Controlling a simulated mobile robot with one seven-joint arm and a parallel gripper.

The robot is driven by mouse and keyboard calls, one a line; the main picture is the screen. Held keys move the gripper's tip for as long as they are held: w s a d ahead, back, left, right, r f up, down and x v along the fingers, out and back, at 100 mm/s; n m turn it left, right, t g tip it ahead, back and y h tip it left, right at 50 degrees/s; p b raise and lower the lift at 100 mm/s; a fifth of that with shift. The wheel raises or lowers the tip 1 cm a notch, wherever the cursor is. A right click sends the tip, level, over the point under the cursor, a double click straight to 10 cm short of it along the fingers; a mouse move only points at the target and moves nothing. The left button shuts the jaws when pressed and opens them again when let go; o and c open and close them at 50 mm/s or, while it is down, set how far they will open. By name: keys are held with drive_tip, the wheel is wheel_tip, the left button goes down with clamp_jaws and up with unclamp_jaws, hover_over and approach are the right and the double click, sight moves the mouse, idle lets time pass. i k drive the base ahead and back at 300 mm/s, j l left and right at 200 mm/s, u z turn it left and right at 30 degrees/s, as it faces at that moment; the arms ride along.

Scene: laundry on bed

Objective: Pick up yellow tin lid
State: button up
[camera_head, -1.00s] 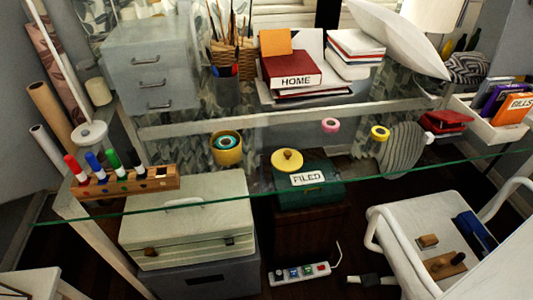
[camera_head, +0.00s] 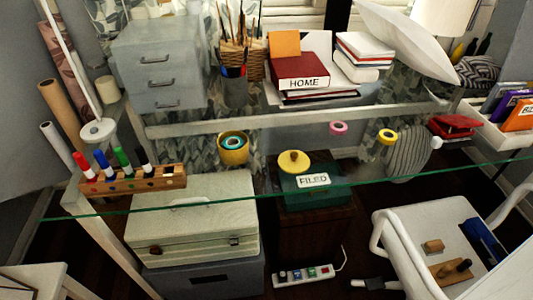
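The yellow tin lid (camera_head: 294,160) is round with a small knob on top. It shows in the head view near the middle, at the green box labelled FILED (camera_head: 312,190), and seems to lie on the glass desk above or just behind that box; I cannot tell which. An open yellow tin (camera_head: 233,150) with a teal roll inside stands to its left. My gripper is not in view.
A marker holder (camera_head: 133,178) stands on the glass top (camera_head: 230,198) at the left. Pink tape (camera_head: 338,128) and yellow tape (camera_head: 387,136) lie right of the lid. A grey drawer unit (camera_head: 158,62) and HOME box (camera_head: 300,74) stand behind. A white chair (camera_head: 440,240) is at front right.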

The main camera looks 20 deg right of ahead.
sight(291, 162)
drive_tip(key=l+z, duration=0.15)
drive_tip(key=z, duration=0.2)
drive_tip(key=k+l+z, duration=0.1)
drive_tip(key=z, duration=0.25)
drive_tip(key=l+z, duration=0.35)
